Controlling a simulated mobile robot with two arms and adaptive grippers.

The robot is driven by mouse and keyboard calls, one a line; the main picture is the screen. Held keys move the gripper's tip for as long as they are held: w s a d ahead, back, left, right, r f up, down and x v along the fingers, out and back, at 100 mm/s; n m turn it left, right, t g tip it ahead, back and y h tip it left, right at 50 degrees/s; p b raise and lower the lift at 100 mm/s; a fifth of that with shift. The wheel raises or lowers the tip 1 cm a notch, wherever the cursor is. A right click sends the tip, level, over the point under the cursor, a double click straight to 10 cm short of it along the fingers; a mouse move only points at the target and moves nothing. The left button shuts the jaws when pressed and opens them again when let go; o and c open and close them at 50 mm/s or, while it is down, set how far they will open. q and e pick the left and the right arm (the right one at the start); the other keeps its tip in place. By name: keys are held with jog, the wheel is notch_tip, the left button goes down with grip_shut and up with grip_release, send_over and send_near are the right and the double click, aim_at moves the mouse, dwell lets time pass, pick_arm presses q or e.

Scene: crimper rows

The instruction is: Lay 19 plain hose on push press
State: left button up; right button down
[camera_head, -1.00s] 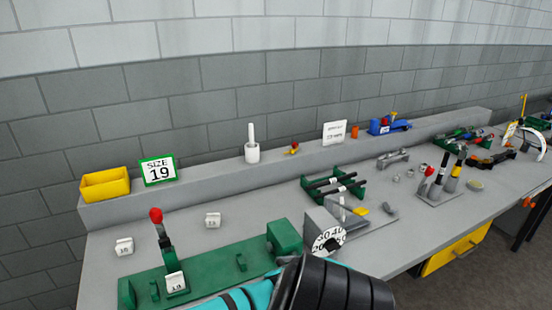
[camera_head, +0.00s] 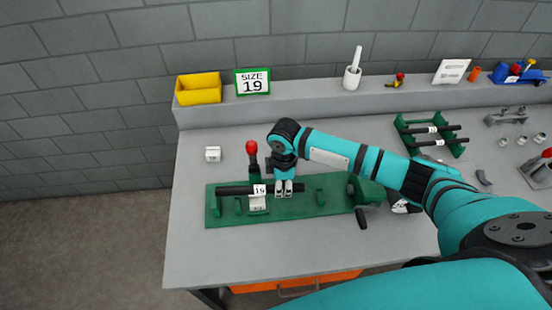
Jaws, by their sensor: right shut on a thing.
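The green push press (camera_head: 300,208) lies near the table's front left, with a red-knobbed lever (camera_head: 252,150) at its back and a white size tag (camera_head: 257,204) on it. A black hose (camera_head: 234,190) with a white 19 label lies lengthwise along the press, over its left part. Whether it rests fully in the supports or hangs slightly above them is not clear. My right gripper (camera_head: 289,191) points down and is shut on the hose near its right end, to the right of the label. My left gripper is not in view.
A yellow bin (camera_head: 199,90) and a SIZE 19 sign (camera_head: 253,82) stand on the back ledge. A green rack (camera_head: 430,133) with black hoses stands to the right. My right arm crosses the table's middle.

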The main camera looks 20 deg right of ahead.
jog(key=shift+w+d+r+n, duration=0.1)
jog(key=shift+w+r+n, duration=0.2)
jog(key=shift+w, duration=0.15)
jog(key=shift+s, duration=0.15)
jog(key=shift+d+r+p, duration=0.1)
jog(key=shift+d+p, duration=0.05)
jog(key=shift+p, duration=0.2)
notch_tip(320, 180, down, 4)
jog(key=shift+f+b, duration=0.1)
jog(key=shift+b, duration=1.05)
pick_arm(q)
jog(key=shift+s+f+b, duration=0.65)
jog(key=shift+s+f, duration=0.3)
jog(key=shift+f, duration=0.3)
pick_arm(e)
jog(key=shift+f, duration=1.25)
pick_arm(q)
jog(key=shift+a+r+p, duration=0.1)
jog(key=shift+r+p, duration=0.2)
pick_arm(e)
jog(key=shift+f, duration=0.35)
